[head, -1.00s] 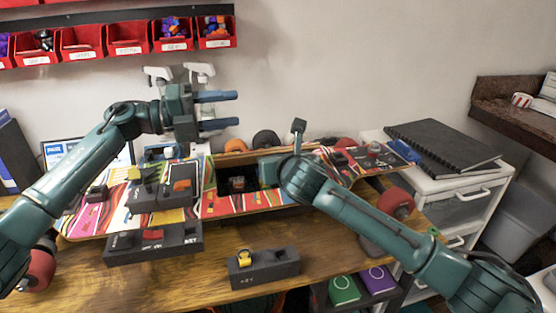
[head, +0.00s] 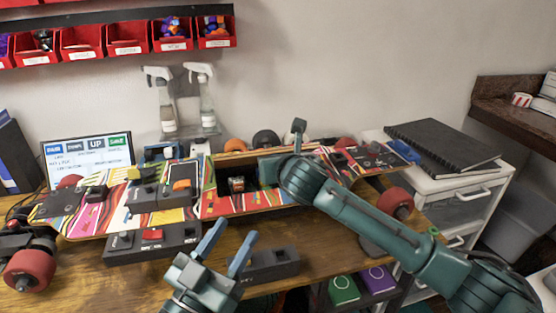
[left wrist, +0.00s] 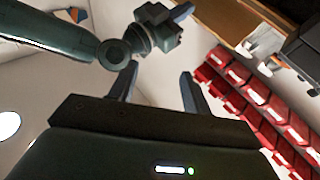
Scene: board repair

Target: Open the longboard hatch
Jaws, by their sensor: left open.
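The longboard (head: 100,215), with a colourful striped deck, lies across the workbench. In its middle is an open dark compartment (head: 262,198) with a small part inside. A raised wooden-edged panel, seemingly the hatch lid (head: 235,158), stands along the compartment's far edge. My right gripper (head: 270,170) is at the opening's right side by the lid; its fingers are largely hidden, so contact is unclear. My left gripper (head: 228,247) is open and empty in front of the board, pointing up toward it. Its spread fingers also show in the left wrist view (left wrist: 155,85).
Dark blocks (head: 180,238) sit at the board's front; another (head: 275,264) is partly behind my left gripper. Spray bottles (head: 163,100) and a screen (head: 88,155) stand behind. Red bins (head: 127,38) hang above. A notebook (head: 440,145) lies on the right cabinet.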

